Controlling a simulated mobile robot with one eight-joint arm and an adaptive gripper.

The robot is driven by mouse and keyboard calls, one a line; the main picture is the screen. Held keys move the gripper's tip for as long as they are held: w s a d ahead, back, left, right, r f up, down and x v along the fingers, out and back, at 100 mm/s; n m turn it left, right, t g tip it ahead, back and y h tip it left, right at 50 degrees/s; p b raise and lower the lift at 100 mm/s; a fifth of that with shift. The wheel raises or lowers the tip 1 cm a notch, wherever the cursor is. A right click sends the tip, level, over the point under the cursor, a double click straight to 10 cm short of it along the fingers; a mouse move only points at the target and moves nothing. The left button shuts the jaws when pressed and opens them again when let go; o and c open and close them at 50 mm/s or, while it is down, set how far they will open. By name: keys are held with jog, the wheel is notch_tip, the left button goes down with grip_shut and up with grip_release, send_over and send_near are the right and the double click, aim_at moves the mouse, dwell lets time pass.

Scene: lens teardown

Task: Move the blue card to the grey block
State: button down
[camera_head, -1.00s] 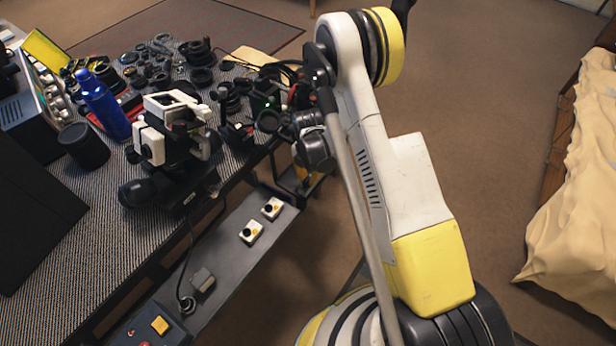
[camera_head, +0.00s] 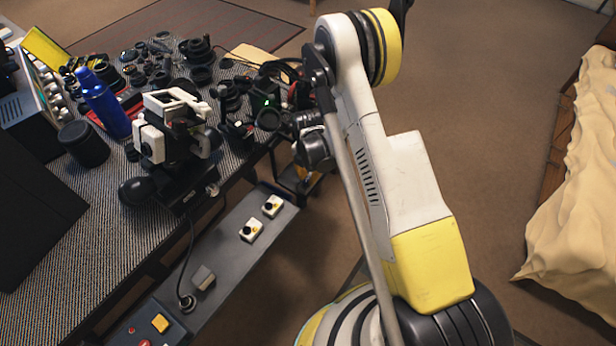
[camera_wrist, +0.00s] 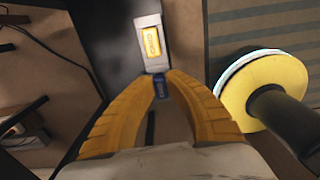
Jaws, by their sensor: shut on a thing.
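My gripper (camera_wrist: 161,80) shows in the wrist view with its two yellow fingers closed together. They are shut on a small blue card (camera_wrist: 162,90), of which only a narrow piece shows between the fingertips. A pale grey block (camera_wrist: 151,45) with a yellow label lies just beyond the fingertips, on a dark strip. The card is close to the block's near end; I cannot tell if they touch. In the head view, my gripper is mostly hidden behind the arm and the bench's edge.
The bench (camera_head: 110,245) holds a blue bottle (camera_head: 103,103), a white-and-black device (camera_head: 172,125) and many lens parts. A grey rail (camera_head: 222,262) below its edge carries small white boxes (camera_head: 250,230). A cloth-covered bed-like surface (camera_head: 575,215) stands right, with open floor between.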

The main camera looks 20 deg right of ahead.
jog(key=c, duration=1.4)
grip_release()
notch_tip(320, 180, up, 12)
